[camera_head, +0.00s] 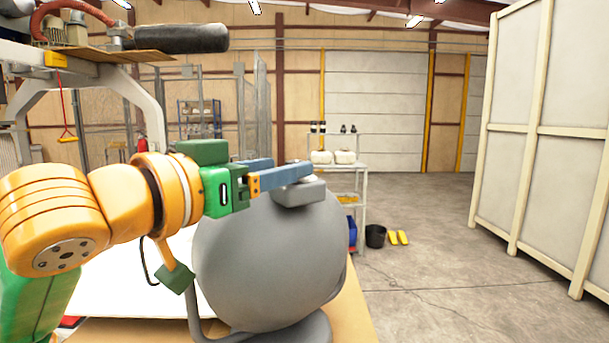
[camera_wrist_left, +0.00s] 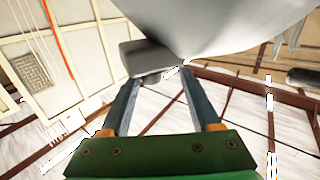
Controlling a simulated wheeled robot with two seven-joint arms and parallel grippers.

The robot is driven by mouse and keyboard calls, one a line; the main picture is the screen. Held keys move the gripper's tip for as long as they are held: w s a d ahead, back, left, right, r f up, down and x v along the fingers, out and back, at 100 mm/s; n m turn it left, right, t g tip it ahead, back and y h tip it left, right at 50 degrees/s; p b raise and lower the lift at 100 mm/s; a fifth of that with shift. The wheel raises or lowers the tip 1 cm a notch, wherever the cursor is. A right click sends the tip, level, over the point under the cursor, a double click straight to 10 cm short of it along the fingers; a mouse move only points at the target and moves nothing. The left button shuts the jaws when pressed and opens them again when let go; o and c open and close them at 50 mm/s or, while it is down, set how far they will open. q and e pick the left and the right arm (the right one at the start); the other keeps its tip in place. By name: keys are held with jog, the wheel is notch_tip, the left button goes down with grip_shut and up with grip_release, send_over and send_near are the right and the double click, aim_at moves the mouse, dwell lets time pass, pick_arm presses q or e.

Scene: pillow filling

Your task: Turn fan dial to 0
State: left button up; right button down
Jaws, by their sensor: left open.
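A large rounded grey fan body (camera_head: 270,255) stands on a grey base in the middle of the head view. A small grey block (camera_head: 303,193), which looks like the dial, sits near its top right. My left gripper (camera_head: 306,174) reaches in from the left with its blue-grey fingers at this block. In the left wrist view the fingers (camera_wrist_left: 160,77) are apart, and the grey block (camera_wrist_left: 145,55) lies at and beyond their tips. I cannot tell whether they touch it. Any dial markings are not visible. My right gripper is not in view.
The fan stands on a tan-edged surface (camera_head: 355,315) with a white sheet (camera_head: 130,285) to its left. Behind are a shelf rack (camera_head: 342,160) and a black bin (camera_head: 376,236). A tall pale panelled crate (camera_head: 545,130) stands at right. The floor between is open.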

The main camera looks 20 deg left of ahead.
pick_arm(q)
jog(key=shift+w+d, duration=0.15)
jog(key=shift+w, duration=0.05)
jog(key=w+d+r+p, duration=0.1)
jog(key=w+d+p, duration=0.1)
jog(key=p, duration=0.1)
jog(key=shift+d+r, duration=0.2)
jog(key=shift+w+d+f, duration=0.1)
jog(key=shift+w+f, duration=0.1)
jog(key=shift+w, duration=0.4)
jog(key=shift+w+d+f, duration=0.1)
jog(key=shift+w+f, duration=0.05)
jog(key=shift+w, duration=0.45)
jog(key=shift+w+f, duration=0.15)
jog(key=shift+w, duration=0.1)
jog(key=shift+s+a, duration=0.1)
jog(key=shift+s, duration=0.15)
jog(key=c, duration=0.5)
grip_shut()
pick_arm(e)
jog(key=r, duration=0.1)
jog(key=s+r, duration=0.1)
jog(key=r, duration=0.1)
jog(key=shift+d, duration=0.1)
